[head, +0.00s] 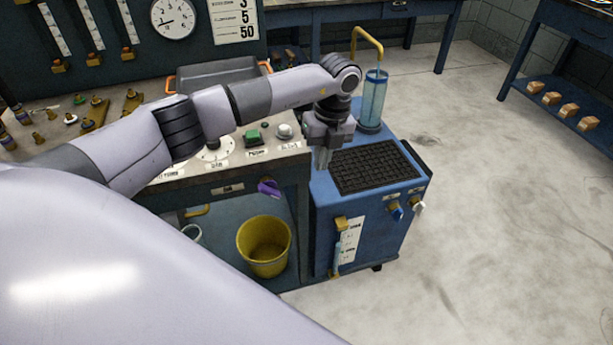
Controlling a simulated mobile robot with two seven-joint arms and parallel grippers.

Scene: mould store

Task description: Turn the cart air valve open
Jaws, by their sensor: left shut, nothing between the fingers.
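The blue cart (372,235) stands at the right end of the workbench, with a black grid mat on its top. Two small valve handles sit on its front face near the right corner: a blue one (397,213) and a white one (418,208). Small labels above them are too small to read, so I cannot tell which is the air valve. My left gripper (322,165) points down over the cart's left top edge, beside the mat. It is shut and empty, apart from both handles. My right gripper is out of view.
A clear blue cylinder (373,98) with a yellow pipe stands at the cart's back. The workbench (240,168) has a purple handle (268,187) on its front and a yellow bucket (264,246) below. The floor right of the cart is clear.

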